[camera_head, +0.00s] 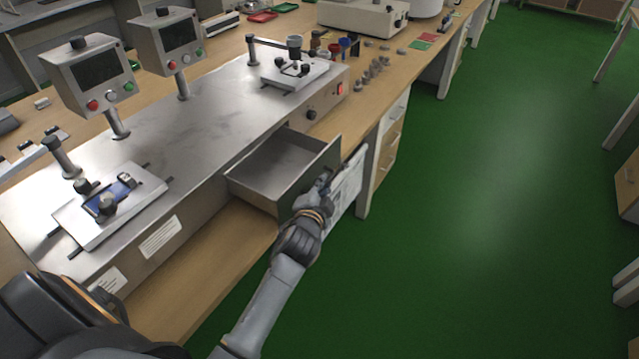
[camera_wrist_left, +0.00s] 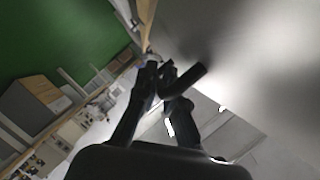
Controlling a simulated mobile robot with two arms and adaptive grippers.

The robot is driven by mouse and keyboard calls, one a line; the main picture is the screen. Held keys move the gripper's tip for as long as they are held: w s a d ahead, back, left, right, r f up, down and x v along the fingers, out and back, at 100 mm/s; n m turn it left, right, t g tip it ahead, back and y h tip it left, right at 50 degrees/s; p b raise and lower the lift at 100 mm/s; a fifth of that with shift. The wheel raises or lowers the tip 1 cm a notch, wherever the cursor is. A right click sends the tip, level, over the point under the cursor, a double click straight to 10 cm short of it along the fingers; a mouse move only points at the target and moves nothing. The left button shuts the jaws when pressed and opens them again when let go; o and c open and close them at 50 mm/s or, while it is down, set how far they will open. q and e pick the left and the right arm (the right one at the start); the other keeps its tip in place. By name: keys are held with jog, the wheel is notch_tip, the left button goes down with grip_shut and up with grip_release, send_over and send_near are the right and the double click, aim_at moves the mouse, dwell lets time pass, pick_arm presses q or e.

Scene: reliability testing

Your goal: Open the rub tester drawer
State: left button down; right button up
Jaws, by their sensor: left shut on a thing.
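The rub tester (camera_head: 215,105) is a long metal machine on the wooden bench. Its drawer (camera_head: 262,192) is pulled out of the front side, and its empty inside shows in the head view. My left gripper (camera_head: 322,186) is at the outer face of the drawer front, shut on the drawer handle (camera_wrist_left: 185,80). In the left wrist view, the dark fingers (camera_wrist_left: 160,85) are around the dark handle, close to the grey drawer front (camera_wrist_left: 255,60). The arm hides part of the handle in the head view. My right gripper is not in view.
Two control boxes (camera_head: 88,75) stand on posts on the tester. Small weights (camera_head: 372,74) and coloured pads (camera_head: 425,40) lie farther along the bench (camera_head: 225,245). Papers (camera_head: 345,190) hang beside the drawer. The green floor (camera_head: 480,210) at the right is clear.

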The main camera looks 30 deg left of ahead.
pick_arm(q)
jog(key=c, duration=1.7)
grip_release()
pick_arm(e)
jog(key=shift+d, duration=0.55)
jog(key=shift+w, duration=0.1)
pick_arm(q)
jog(key=v, duration=1.2)
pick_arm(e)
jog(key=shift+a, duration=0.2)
pick_arm(q)
jog(key=shift+f, duration=0.2)
